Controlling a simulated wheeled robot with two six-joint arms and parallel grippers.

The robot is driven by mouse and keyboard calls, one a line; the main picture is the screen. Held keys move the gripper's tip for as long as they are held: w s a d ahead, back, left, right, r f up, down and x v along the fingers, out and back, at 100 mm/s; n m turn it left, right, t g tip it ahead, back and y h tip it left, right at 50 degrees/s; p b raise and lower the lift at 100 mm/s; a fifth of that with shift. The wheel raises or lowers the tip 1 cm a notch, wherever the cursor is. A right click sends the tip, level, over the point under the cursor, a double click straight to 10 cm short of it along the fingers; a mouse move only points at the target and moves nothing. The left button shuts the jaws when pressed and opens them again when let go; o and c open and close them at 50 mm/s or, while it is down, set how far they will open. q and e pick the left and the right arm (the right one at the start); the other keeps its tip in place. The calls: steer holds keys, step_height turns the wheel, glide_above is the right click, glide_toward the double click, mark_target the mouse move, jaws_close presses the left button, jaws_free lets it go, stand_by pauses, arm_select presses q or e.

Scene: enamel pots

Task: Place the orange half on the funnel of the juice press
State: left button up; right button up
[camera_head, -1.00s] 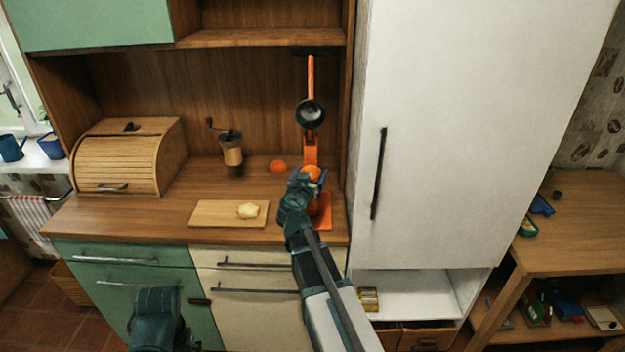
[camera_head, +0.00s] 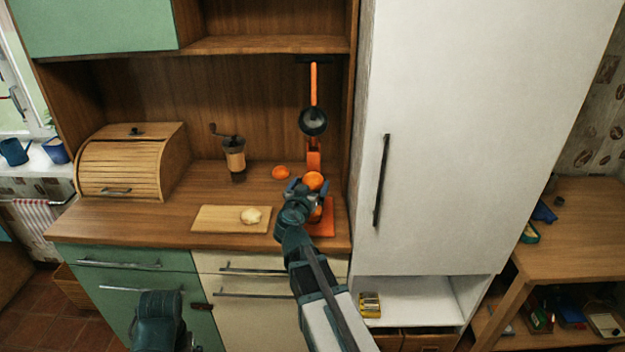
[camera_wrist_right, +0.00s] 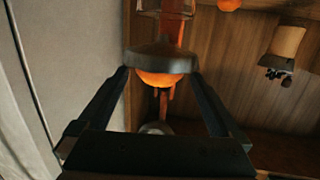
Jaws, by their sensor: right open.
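The orange half (camera_head: 314,180) sits cut side down on the grey funnel (camera_wrist_right: 160,60) of the orange juice press (camera_head: 313,155). The wrist view is upside down; there the orange half (camera_wrist_right: 160,79) bulges from the funnel's dark ring. My right gripper (camera_head: 308,187) is open at the front of the press, with one finger on each side of the orange half and gaps between. The press's raised lever ends in a dark round cup (camera_head: 313,121) above. My gripper and wrist hide the lower press. Of my left arm only a dark part shows, without fingers.
A second orange piece (camera_head: 281,172) lies on the counter, left of the press. A coffee grinder (camera_head: 235,157), a cutting board (camera_head: 205,217) with a pale lump, and a bread box (camera_head: 125,165) stand further left. The white cabinet (camera_head: 430,130) is close on the right.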

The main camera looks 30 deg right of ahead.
mark_target(311, 184)
steer(key=v, duration=0.8)
steer(key=shift+s+p, duration=0.15)
steer(key=shift+p, duration=0.3)
steer(key=b+x, duration=0.1)
steer(key=x, duration=1)
steer(key=shift+w+d+b, duration=0.15)
steer(key=shift+w+b, duration=0.15)
steer(key=shift+b, duration=0.1)
steer(key=shift+w+d+f, duration=0.1)
steer(key=shift+d+f, duration=0.05)
